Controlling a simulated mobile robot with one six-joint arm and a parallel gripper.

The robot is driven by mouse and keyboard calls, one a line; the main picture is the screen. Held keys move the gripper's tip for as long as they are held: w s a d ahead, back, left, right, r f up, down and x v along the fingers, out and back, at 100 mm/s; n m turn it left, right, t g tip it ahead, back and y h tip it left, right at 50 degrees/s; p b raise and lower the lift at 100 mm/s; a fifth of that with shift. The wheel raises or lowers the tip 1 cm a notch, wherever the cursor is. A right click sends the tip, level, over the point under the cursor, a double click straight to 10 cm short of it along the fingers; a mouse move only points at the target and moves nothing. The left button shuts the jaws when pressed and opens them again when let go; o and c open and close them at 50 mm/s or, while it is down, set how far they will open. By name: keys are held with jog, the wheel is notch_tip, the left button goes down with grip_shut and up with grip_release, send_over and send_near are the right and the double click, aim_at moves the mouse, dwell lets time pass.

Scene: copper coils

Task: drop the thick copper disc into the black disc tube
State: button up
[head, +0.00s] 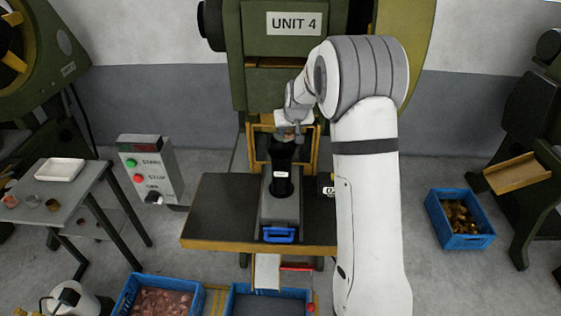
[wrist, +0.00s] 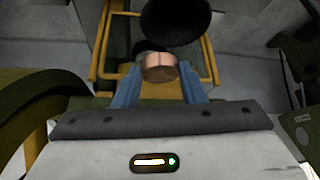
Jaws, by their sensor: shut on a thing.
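My gripper (wrist: 160,90) is shut on the thick copper disc (wrist: 159,66), which sits between the two blue fingers in the wrist view. The black disc tube (head: 282,165) stands upright on the grey machine block in the middle of the head view. Its dark round mouth (wrist: 176,20) shows just beyond the disc in the wrist view. In the head view my gripper (head: 288,135) is at the tube's top end, and the disc is mostly hidden there. I cannot tell whether the disc is directly over the opening.
A yellow guard frame (head: 313,146) stands close behind the tube. The press table (head: 215,212) is clear on its left. A control box (head: 150,168) and a side table (head: 65,190) with a white tray (head: 60,169) stand left. Blue crates (head: 460,240) sit on the floor.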

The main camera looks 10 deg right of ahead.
jog(key=f+b, duration=0.1)
jog(key=f, duration=0.2)
jog(key=f+b, duration=0.1)
jog(key=f, duration=0.1)
jog(key=shift+a+f+b, duration=0.3)
jog(key=shift+f, duration=0.05)
jog(key=o, duration=1.2)
jog(key=shift+c, duration=0.2)
jog(key=shift+s, duration=0.1)
jog(key=b+v, duration=0.1)
jog(key=v, duration=0.6)
jog(key=shift+s+r+b, duration=0.15)
jog(key=shift+r+b, duration=0.15)
jog(key=shift+b, duration=0.05)
